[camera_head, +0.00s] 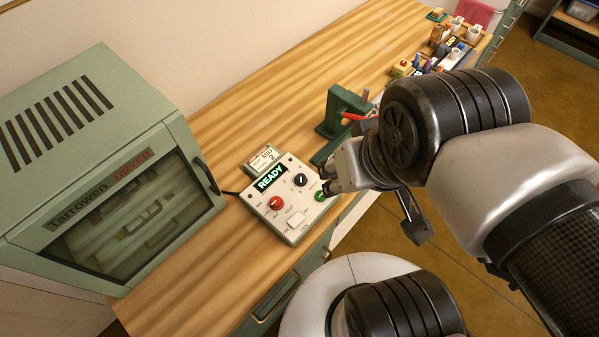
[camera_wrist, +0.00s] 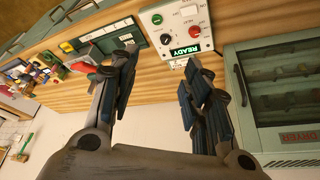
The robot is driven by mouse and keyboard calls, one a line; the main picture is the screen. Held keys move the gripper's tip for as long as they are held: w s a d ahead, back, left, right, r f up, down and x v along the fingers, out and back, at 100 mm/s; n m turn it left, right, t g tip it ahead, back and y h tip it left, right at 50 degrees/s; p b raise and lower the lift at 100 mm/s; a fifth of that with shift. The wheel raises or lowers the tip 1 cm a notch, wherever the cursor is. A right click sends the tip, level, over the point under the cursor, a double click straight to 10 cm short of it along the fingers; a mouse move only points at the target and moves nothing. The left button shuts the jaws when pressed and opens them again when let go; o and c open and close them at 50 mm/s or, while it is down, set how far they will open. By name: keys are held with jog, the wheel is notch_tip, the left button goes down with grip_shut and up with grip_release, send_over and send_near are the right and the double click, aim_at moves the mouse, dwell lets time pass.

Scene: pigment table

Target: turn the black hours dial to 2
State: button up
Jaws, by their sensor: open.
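The control box (camera_head: 288,225) sits on the wooden table with a lit display (camera_head: 271,177) reading READY. The black hours dial (camera_head: 300,180) is on its upper right face, with a light pointer mark; its setting is too small to read. A red dial (camera_head: 276,203), a green button (camera_head: 320,196) and a white switch (camera_head: 297,218) share the panel. My gripper (camera_head: 328,180) is just right of the black dial in the head view, apart from it as far as I can tell. In the wrist view my gripper (camera_wrist: 165,75) is open and empty, with the control box (camera_wrist: 172,28) beyond its fingertips.
A green dryer cabinet (camera_head: 120,175) stands left of the box. A card (camera_head: 263,158) showing a 2 stands behind the box. A green stand (camera_head: 340,112) with a red lever is close behind my gripper. Several jars and tools crowd the far table end.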

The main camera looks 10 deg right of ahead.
jog(key=shift+w, duration=0.1)
jog(key=n+g, duration=0.5)
jog(key=n, duration=1.1)
send_over(301, 177)
notch_tip(301, 177, down, 11)
notch_tip(301, 177, down, 18)
jog(key=b, duration=0.4)
jog(key=shift+r, duration=0.1)
grip_shut()
